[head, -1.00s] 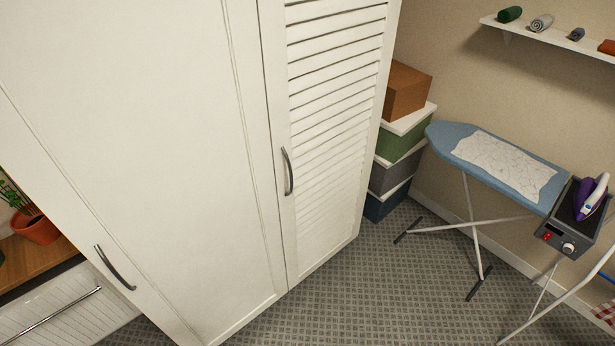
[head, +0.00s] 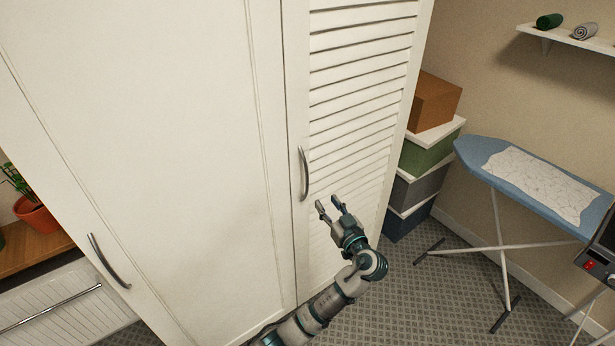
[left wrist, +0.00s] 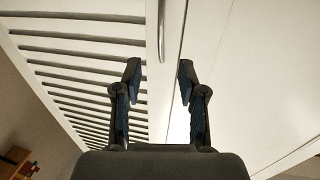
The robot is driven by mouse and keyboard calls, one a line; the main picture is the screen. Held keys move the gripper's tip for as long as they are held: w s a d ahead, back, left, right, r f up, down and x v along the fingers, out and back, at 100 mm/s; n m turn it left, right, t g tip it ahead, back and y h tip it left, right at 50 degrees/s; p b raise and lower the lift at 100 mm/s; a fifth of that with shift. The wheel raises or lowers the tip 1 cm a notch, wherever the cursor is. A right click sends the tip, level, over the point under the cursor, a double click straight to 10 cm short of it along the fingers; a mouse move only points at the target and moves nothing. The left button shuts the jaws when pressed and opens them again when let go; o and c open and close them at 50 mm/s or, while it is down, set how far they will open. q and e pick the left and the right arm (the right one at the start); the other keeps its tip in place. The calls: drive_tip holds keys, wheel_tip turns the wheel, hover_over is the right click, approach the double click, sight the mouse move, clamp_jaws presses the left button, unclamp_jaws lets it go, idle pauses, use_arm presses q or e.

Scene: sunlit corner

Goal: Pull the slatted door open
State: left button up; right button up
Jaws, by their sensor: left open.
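The slatted door (head: 355,120) is white and looks shut, flush with the plain door beside it. Its curved grey handle (head: 304,173) is upright near the door's left edge. My left gripper (head: 331,205) is open and empty, just below and to the right of the handle in the head view. In the left wrist view the gripper (left wrist: 158,75) has its two fingers apart. My right gripper is not in view.
A plain white door (head: 150,150) with its own handle (head: 108,262) is to the left. Stacked boxes (head: 425,150) stand right of the cabinet. An ironing board (head: 530,185) stands farther right. Patterned floor (head: 420,300) lies clear in front of the boxes.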

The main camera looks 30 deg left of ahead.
sight(307, 177)
use_arm(q)
drive_tip(key=x, duration=1.5)
drive_tip(key=shift+f+p, duration=0.15)
drive_tip(key=shift+p, duration=0.2)
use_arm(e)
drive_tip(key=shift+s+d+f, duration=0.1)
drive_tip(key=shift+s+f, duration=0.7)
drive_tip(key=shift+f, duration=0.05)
use_arm(q)
clamp_jaws()
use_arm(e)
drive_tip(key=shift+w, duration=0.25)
